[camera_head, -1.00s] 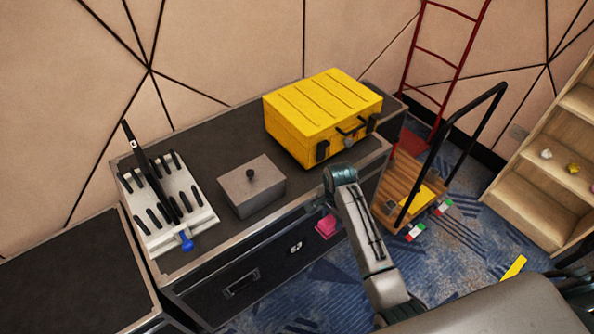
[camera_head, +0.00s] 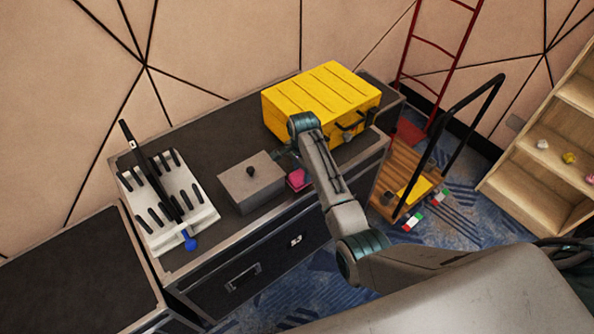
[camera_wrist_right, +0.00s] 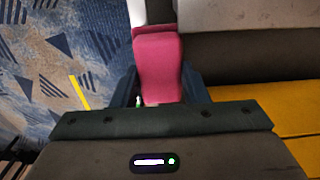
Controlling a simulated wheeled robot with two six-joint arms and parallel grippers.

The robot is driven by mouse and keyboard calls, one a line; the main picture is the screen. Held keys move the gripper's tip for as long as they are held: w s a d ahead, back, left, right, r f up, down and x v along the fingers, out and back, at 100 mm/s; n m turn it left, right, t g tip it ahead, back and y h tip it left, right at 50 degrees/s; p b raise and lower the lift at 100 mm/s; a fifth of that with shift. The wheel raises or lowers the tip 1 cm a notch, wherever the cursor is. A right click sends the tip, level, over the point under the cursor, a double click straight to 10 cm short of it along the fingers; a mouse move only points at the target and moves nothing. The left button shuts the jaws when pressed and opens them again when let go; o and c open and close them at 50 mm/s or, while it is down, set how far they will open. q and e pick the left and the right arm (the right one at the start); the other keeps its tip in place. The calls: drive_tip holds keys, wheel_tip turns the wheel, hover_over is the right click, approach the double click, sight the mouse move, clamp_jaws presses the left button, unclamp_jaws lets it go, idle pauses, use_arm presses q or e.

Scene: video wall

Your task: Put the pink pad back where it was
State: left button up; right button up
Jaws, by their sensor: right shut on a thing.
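The pink pad (camera_head: 299,180) is small and shows beside the right side of the grey lidded box, over the front part of the black-topped case (camera_head: 220,128). In the wrist view the pink pad (camera_wrist_right: 160,68) sits between the fingers of my right gripper (camera_wrist_right: 160,88), which is shut on it. In the head view my right gripper (camera_head: 290,162) is largely hidden by its own wrist, between the grey box and the yellow case. I cannot tell whether the pad touches the case top. My left gripper is not in view.
The grey box (camera_head: 252,184) with a dark knob is close left of the pad. The yellow case (camera_head: 322,95) stands behind right. A white rack (camera_head: 168,232) with black pegs and a blue-handled piece (camera_head: 189,241) is at left. A wooden trolley (camera_head: 397,168) stands at right.

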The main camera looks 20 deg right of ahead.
sight(297, 171)
drive_tip(key=shift+w+a, duration=0.2)
drive_tip(key=shift+w, duration=0.35)
drive_tip(key=shift+w+a, duration=0.2)
drive_tip(key=shift+w, duration=0.3)
drive_tip(key=shift+w+a+f, duration=0.1)
drive_tip(key=shift+w, duration=0.1)
wheel_tip(297, 171, down, 2)
drive_tip(key=shift+f+p, duration=0.25)
drive_tip(key=shift+p, duration=0.3)
drive_tip(key=shift+f, duration=0.4)
drive_tip(key=shift+f, duration=0.1)
drive_tip(key=o, duration=1)
drive_tip(key=shift+o, duration=0.2)
wheel_tip(297, 171, up, 12)
drive_tip(key=b, duration=0.1)
